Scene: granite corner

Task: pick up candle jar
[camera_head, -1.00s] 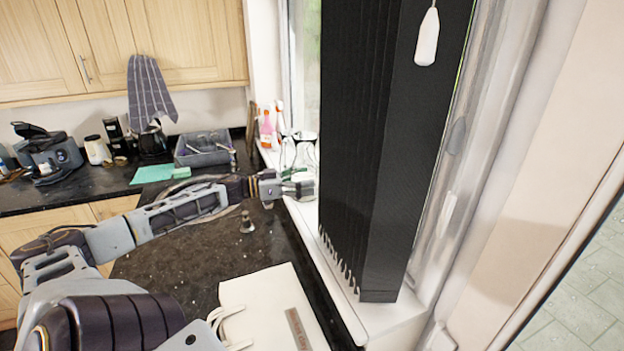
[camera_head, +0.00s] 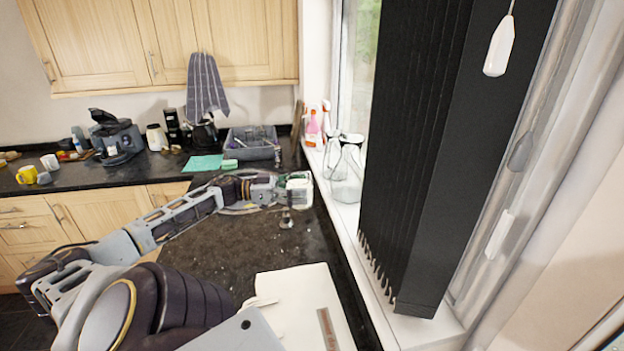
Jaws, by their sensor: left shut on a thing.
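The candle jar (camera_head: 302,191), small and whitish with a hint of green, is at the end of my left arm. My left gripper (camera_head: 296,187) is shut on it, above the dark counter near its window-side edge. The fingers cover part of the jar, and its details are too small to make out. My right gripper is not in view.
Clear glass vessels (camera_head: 347,178) stand on the white windowsill beside the black blinds (camera_head: 415,150). A small metallic item (camera_head: 286,220) sits on the counter below my left gripper. A grey dish rack (camera_head: 250,146) stands behind.

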